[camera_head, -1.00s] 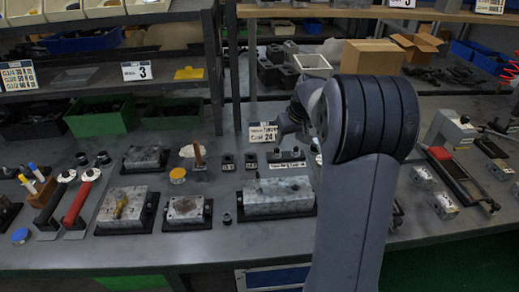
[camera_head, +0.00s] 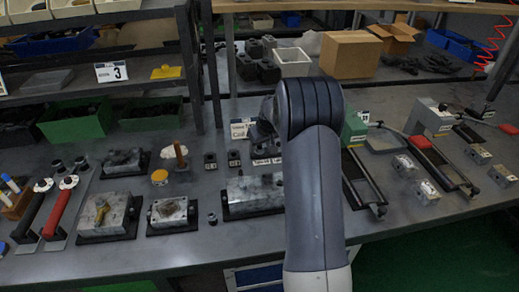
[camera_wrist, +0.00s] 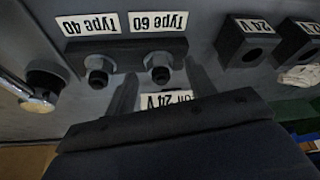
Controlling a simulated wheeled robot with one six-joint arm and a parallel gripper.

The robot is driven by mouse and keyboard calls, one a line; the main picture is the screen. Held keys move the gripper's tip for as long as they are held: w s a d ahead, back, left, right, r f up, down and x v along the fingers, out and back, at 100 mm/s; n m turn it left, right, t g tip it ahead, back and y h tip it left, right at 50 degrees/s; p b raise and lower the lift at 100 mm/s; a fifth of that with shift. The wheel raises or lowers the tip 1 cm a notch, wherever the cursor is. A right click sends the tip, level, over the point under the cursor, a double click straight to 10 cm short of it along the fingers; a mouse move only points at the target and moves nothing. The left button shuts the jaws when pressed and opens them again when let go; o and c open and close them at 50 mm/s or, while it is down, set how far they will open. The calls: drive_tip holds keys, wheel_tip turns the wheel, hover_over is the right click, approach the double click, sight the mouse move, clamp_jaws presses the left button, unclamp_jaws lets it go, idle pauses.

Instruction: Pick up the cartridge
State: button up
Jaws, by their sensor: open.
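In the wrist view, two small metal cartridges stand in a dark holder (camera_wrist: 128,49). One is beside the label "Type 40" (camera_wrist: 97,72), the other beside "Type 60" (camera_wrist: 160,68); the labels appear upside down. My gripper (camera_wrist: 163,88) is open and empty. Its two fingers point toward the holder, one on each side of the Type 60 cartridge's line. I cannot tell how far above it they are. In the head view, my arm hides most of the gripper and part of the holder's area; a small labelled strip (camera_head: 267,161) shows beside the arm.
A round dark part (camera_wrist: 42,84) is at the left. In the head view, a large metal valve block (camera_head: 252,192) and a smaller one (camera_head: 171,212) sit in front.

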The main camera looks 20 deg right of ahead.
drive_tip(key=shift+w+f, duration=0.1)
drive_tip(key=shift+f, duration=0.2)
drive_tip(key=shift+c, duration=0.3)
drive_tip(key=c, duration=0.9)
drive_tip(key=shift+c, duration=0.2)
drive_tip(key=shift+r, duration=0.1)
